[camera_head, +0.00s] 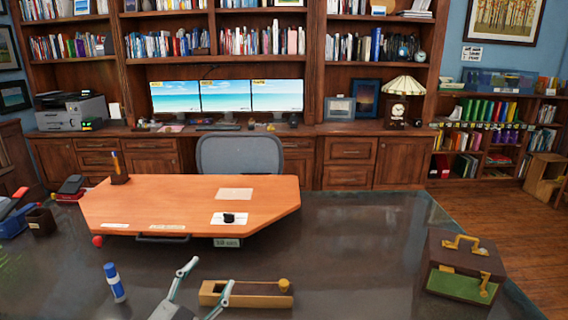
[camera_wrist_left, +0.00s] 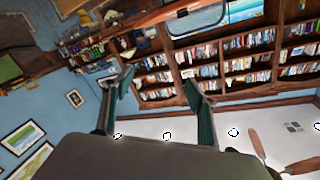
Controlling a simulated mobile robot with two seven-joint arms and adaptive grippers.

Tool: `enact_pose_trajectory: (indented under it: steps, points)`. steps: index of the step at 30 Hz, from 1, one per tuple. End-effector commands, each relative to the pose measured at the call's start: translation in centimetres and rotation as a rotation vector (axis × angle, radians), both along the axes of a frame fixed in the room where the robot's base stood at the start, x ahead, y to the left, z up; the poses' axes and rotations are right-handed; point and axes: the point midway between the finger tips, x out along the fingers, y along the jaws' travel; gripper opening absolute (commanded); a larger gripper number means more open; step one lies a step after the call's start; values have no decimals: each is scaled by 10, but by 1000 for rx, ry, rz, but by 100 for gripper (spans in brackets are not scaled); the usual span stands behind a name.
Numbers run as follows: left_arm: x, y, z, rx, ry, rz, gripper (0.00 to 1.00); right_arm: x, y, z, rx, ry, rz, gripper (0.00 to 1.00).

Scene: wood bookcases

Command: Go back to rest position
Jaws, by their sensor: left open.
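My left gripper (camera_head: 207,278) shows at the bottom of the head view, over the near part of the dark glossy table (camera_head: 345,245). Its two fingers are spread apart with nothing between them. In the left wrist view the open gripper (camera_wrist_left: 158,82) frames the tilted room, with bookshelves and the white ceiling behind it. A blue and white tube (camera_head: 114,282) is on the table left of the gripper. A wooden tool with a round knob (camera_head: 245,295) lies close to the right finger and is partly overlapped by it. My right gripper is in neither view.
An orange-brown board (camera_head: 185,190) with papers lies on the table beyond the gripper. A brown box with a gold handle (camera_head: 465,265) stands at the right table edge. Dark holders (camera_head: 41,222) stand at the left. The middle right of the table is clear.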

Motion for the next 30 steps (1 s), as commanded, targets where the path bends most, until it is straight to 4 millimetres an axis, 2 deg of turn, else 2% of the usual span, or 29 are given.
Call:
enact_pose_trajectory:
  steps: [1, 6, 9, 12, 18, 26, 30]
  points:
    - [-15, 22, -24, 29, 80, 79, 58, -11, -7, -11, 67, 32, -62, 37]
    - [-74, 94, -92, 184, 345, 279, 58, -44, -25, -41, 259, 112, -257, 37]
    - [-107, 122, -118, 258, 467, 339, 58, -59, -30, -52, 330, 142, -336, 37]
    - [-134, 142, -135, 314, 562, 377, 58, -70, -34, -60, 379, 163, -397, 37]
    - [-182, 171, -159, 402, 712, 418, 58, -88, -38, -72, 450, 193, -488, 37]
    - [-238, 198, -178, 496, 877, 446, 58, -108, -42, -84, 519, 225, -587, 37]
    - [-225, 178, -202, 434, 845, 396, 58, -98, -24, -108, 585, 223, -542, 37]
